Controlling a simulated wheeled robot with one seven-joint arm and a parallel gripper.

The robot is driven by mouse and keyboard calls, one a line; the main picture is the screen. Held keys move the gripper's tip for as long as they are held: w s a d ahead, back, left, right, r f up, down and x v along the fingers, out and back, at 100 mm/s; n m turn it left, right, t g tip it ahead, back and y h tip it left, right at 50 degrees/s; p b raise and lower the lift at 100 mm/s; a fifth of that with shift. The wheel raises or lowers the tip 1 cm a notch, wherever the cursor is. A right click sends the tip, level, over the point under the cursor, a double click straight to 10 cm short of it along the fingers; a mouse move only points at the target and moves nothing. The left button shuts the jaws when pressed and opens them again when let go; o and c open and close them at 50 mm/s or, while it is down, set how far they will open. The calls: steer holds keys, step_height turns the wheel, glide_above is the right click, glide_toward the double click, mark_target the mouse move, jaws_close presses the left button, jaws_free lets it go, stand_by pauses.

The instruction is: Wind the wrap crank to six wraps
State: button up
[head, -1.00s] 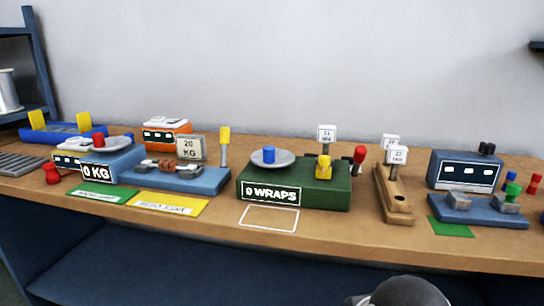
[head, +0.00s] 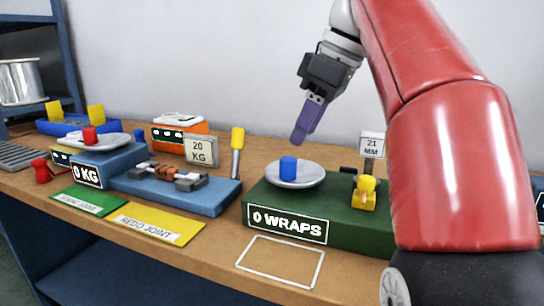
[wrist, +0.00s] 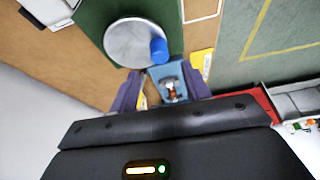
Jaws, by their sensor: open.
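The green wrap unit (head: 262,203) stands on the bench with a sign reading 0 WRAPS (head: 287,224). On its top is a round grey crank disc (head: 312,180) with an upright blue knob (head: 288,169). In the wrist view the disc (wrist: 128,45) shows with the blue knob (wrist: 159,50) near its rim. My gripper (head: 300,138) is open and empty, above the disc and apart from the knob. In the wrist view its two purple fingers (wrist: 160,78) are spread. The unit's right end is hidden behind my red arm.
A yellow piece (head: 364,196) and a 21 MM tag (head: 371,145) stand right of the disc. Left are a blue unit (head: 195,191) with a yellow-topped lever (head: 237,150), a 0 KG unit with a red knob (head: 89,136), and green and yellow cards (head: 155,224).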

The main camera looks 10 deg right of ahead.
mark_target(288, 159)
steer(key=shift+w+a+f+n+b, duration=0.2)
steer(key=shift+w+f+n+b, duration=0.05)
steer(key=shift+f+n+b, duration=0.1)
steer(key=b+x, duration=0.3)
steer(key=x, duration=0.3)
steer(key=shift+a+f, duration=0.15)
steer(key=shift+f, duration=0.2)
steer(key=shift+c, duration=0.3)
steer(key=c, duration=0.9)
